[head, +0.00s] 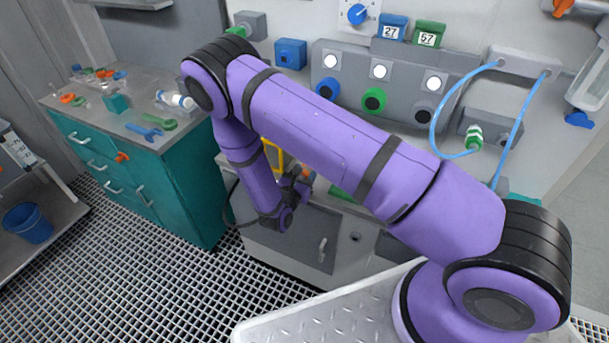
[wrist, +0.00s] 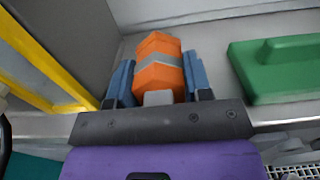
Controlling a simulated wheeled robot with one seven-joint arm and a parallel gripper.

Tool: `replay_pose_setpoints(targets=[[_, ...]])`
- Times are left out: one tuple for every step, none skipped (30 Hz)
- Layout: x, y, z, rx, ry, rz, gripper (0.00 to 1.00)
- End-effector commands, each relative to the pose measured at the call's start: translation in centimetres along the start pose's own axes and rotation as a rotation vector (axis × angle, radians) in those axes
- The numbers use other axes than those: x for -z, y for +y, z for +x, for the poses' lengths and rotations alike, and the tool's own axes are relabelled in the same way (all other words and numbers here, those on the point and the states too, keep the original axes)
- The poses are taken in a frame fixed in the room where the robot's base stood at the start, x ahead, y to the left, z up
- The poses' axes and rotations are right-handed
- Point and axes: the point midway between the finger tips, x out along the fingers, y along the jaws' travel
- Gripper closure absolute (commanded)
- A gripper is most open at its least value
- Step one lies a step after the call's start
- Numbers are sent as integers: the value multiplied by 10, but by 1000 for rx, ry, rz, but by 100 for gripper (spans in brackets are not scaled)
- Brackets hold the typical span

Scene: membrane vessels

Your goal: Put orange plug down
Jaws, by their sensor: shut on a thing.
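The orange plug (wrist: 158,62), with a grey band around its middle, is between the two blue fingers of my gripper (wrist: 160,85) in the wrist view. The gripper is shut on it. Behind the plug in that view is a pale grey surface; I cannot tell whether the plug touches it. In the head view my gripper (head: 300,187) is small and partly hidden by my purple arm, near the front of the grey bench. The plug is hard to make out there.
A green block (wrist: 280,68) lies right of the plug. A yellow frame (wrist: 45,68) stands on the left. The grey panel (head: 400,85) with ports and blue tubing (head: 440,105) is at the back. A teal cabinet (head: 180,185) with loose parts on top stands left.

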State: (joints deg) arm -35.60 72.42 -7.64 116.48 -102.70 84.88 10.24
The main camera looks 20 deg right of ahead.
Motion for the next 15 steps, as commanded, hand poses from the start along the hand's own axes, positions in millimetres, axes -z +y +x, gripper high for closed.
replay_pose_setpoints(targets=[[5, 0, 0, 0, 0, 0, 98], [6, 0, 0, 0, -1, 1, 98], [6, 0, 0, 0, -1, 1, 98], [6, 0, 0, 0, -1, 2, 98], [6, 0, 0, 0, -1, 2, 98], [6, 0, 0, 0, -1, 2, 98], [6, 0, 0, 0, -1, 2, 98], [6, 0, 0, 0, -1, 2, 98], [6, 0, 0, 0, -1, 2, 98], [6, 0, 0, 0, -1, 2, 98], [7, 0, 0, -1, -1, 1, 98], [8, 0, 0, -1, -1, 1, 98], [9, 0, 0, -1, -1, 1, 98], [10, 0, 0, -1, -1, 1, 98], [11, 0, 0, 0, -1, 1, 98]])
